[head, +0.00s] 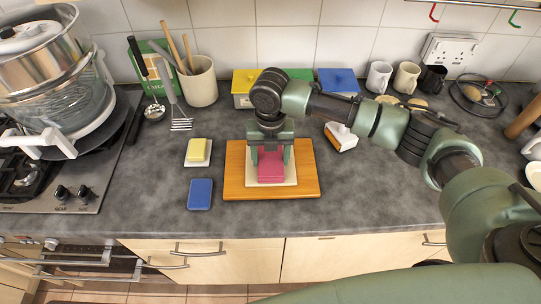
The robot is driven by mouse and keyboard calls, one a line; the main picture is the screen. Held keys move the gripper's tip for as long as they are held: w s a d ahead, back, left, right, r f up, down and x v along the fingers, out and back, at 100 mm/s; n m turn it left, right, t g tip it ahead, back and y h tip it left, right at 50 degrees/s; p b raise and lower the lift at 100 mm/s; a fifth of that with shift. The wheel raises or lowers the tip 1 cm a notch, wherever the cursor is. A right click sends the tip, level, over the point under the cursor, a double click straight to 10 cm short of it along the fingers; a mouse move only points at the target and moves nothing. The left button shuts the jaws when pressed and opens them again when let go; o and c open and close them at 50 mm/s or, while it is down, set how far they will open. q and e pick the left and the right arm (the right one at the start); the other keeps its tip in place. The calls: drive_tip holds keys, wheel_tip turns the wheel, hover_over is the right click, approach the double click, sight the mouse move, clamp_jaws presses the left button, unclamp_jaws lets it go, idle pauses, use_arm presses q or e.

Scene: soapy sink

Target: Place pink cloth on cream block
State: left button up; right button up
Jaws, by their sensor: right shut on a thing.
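The pink cloth (271,172) looks like a small folded block. My right gripper (271,157) points down over the wooden board, with one finger on each side of the cloth, and is shut on it. The cream block (291,179) shows as a flat pale square around and under the cloth, on the board. The cloth covers its middle. I cannot tell whether the cloth rests on the cream block or is held just above it. My left gripper is not in view.
The wooden board (236,188) lies near the counter's front edge. A blue sponge (200,194) and a yellow block on a white dish (187,160) are to its left. A white-and-brown block (341,137) is to the right. Tins, cups and a utensil crock (201,84) line the back.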

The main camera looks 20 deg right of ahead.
sight(270, 159)
drive_tip(key=shift+f, duration=0.1)
drive_tip(key=o, duration=1.4)
wheel_tip(270, 159, up, 12)
drive_tip(key=b, duration=0.3)
drive_tip(key=shift+r, duration=0.2)
drive_tip(key=shift+f, duration=0.1)
